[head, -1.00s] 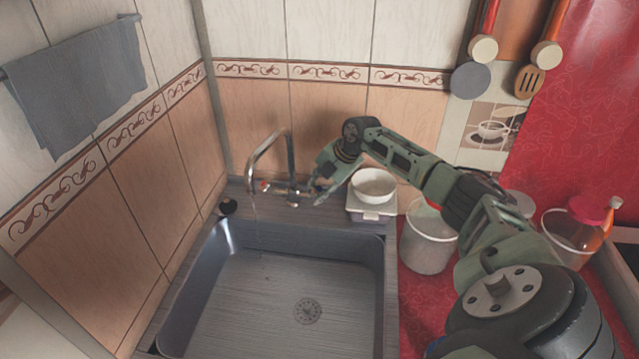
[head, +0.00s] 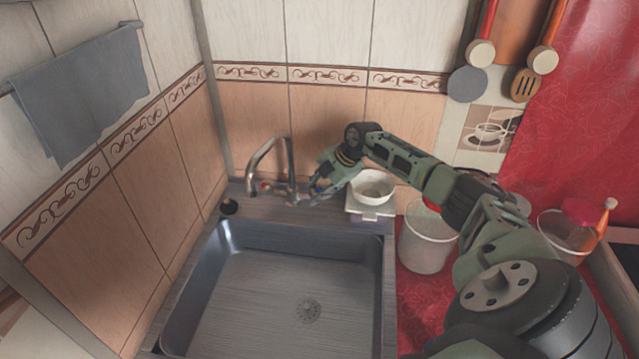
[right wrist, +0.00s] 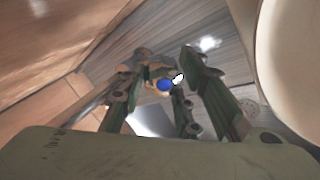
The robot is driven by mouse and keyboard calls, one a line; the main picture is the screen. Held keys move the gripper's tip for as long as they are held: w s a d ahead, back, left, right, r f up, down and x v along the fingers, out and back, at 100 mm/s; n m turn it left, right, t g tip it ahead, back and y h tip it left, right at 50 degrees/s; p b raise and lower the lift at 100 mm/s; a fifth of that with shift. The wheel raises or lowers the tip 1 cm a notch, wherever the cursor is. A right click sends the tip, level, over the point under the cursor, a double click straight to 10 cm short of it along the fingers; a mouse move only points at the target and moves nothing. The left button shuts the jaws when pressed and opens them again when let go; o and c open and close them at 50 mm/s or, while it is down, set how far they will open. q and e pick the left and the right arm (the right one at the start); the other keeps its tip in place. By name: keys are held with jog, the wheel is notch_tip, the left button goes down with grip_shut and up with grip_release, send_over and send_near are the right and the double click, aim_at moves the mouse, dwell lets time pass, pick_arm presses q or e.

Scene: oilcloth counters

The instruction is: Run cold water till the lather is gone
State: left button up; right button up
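A chrome tap (head: 289,165) with a bent spout stands behind the grey sink (head: 255,300). It has a red-marked handle (head: 264,187) on its left. My right gripper (head: 313,193) is at the tap's right side. In the right wrist view, its fingers (right wrist: 168,62) stand apart, with a blue knob (right wrist: 165,86) showing between them. I cannot tell whether they touch it. No water stream shows under the spout now. My left gripper is not in view.
A white bowl (head: 373,184) on a small scale (head: 369,209) stands close beside my right gripper. A grey towel (head: 80,95) hangs on the left wall.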

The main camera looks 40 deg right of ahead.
jog(key=o, duration=0.3)
jog(key=shift+w+r, duration=0.4)
jog(key=shift+w, duration=0.05)
jog(key=shift+f, duration=0.1)
jog(key=shift+s+f, duration=0.1)
jog(key=shift+s, duration=0.15)
jog(key=v, duration=1.2)
dwell(0.4)
